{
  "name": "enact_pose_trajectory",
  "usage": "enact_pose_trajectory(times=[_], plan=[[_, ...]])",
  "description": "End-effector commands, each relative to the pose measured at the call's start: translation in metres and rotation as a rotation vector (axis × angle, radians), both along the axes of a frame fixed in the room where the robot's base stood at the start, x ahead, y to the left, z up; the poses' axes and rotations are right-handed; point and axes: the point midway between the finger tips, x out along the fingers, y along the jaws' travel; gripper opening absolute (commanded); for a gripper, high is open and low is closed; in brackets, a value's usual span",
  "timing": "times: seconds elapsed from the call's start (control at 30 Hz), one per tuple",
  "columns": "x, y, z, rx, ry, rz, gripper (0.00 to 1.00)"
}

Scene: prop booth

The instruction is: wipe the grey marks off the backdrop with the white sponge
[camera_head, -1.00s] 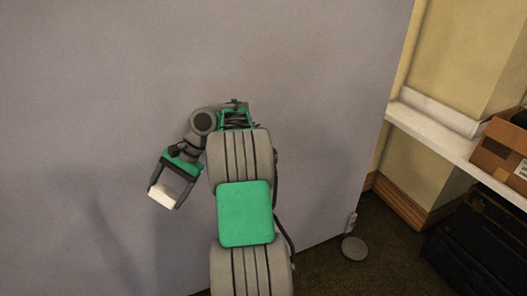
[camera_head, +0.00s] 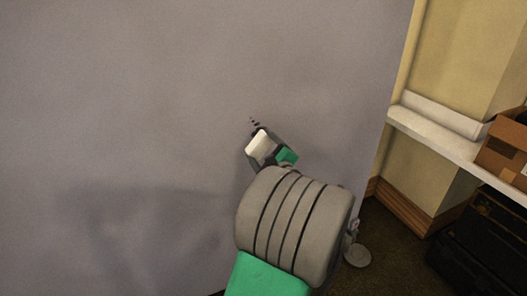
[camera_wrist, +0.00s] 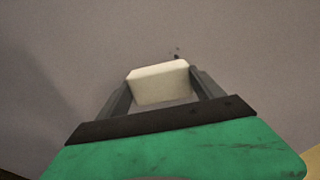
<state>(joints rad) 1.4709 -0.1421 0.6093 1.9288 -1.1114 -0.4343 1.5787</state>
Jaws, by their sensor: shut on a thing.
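The backdrop (camera_head: 120,100) is a large grey-mauve upright panel filling the left and middle of the head view. A small cluster of dark grey marks (camera_head: 254,121) is on it, just above my gripper. A bit of the marks (camera_wrist: 177,55) also shows past the sponge's upper edge in the wrist view. The white sponge (camera_head: 261,145) is a pale block, held between the two fingers of my gripper (camera_wrist: 163,88). My gripper is shut on it and points at the backdrop. I cannot tell whether the sponge touches the panel. Any marks behind the sponge are hidden.
A white shelf (camera_head: 430,135) with an open cardboard box (camera_head: 507,150) stands at the right. Black cases (camera_head: 480,240) are under it on the dark carpet. A round grey foot (camera_head: 356,255) sits by the backdrop's lower right edge. The left of the backdrop is clear.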

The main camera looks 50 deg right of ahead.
Motion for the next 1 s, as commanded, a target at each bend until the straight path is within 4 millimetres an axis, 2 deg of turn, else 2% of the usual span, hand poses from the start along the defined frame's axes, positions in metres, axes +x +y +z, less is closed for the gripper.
enact_pose_trajectory(times=[0.03,0.13,0.5,0.63,1.0], plan=[[-0.005,-0.003,0.001,-0.004,-0.007,-0.014,0.44],[-0.003,-0.007,0.003,-0.006,-0.01,-0.018,0.44],[0.035,-0.027,0.003,-0.005,-0.009,-0.014,0.44],[0.043,-0.033,0.004,-0.005,-0.009,-0.015,0.44],[0.046,-0.034,0.003,-0.006,-0.009,-0.016,0.44]])
